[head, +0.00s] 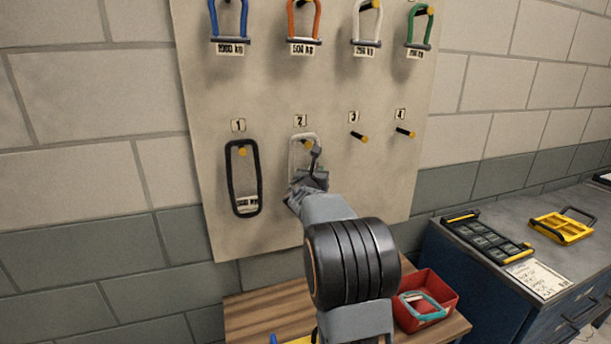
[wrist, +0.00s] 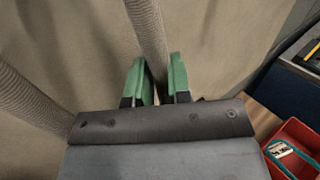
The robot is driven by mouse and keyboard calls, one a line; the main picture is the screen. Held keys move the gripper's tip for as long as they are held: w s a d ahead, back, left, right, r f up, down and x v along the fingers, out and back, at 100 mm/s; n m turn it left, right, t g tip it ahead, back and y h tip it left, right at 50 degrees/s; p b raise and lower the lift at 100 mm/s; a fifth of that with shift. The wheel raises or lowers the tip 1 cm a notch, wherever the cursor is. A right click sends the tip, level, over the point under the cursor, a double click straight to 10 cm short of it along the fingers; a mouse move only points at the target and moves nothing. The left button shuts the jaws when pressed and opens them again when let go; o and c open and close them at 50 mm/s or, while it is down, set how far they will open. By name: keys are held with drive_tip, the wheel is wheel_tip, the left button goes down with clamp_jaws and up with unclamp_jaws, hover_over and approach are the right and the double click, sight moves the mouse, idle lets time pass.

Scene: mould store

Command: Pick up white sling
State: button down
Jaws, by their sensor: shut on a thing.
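The white sling (head: 293,153) is a narrow pale loop hanging on peg 2 (head: 307,143) of the board. My gripper (head: 312,170) is at its right side and hides its lower part. In the wrist view, the green fingertips (wrist: 160,82) stand on either side of one ribbed strand of the sling (wrist: 147,32), shut on it. The other strand (wrist: 35,105) runs down at the left of that view, clear of the fingers.
A black sling (head: 230,180) hangs on peg 1. Pegs 3 (head: 357,135) and 4 (head: 405,132) are bare. Blue, orange, white and green slings hang above. A red bin (head: 447,291) stands on a wooden bench below; a blue cabinet (head: 480,275) is at right.

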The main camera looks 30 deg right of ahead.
sight(317, 163)
drive_tip(key=shift+r, duration=0.1)
wheel_tip(317, 163, up, 3)
drive_tip(key=shift+r, duration=0.1)
drive_tip(key=s+a+b, duration=0.2)
drive_tip(key=s, duration=0.6)
drive_tip(key=s+a+b, duration=0.2)
drive_tip(key=s+b, duration=0.1)
drive_tip(key=s, duration=0.6)
drive_tip(key=shift+s+a, duration=0.25)
idle(0.7)
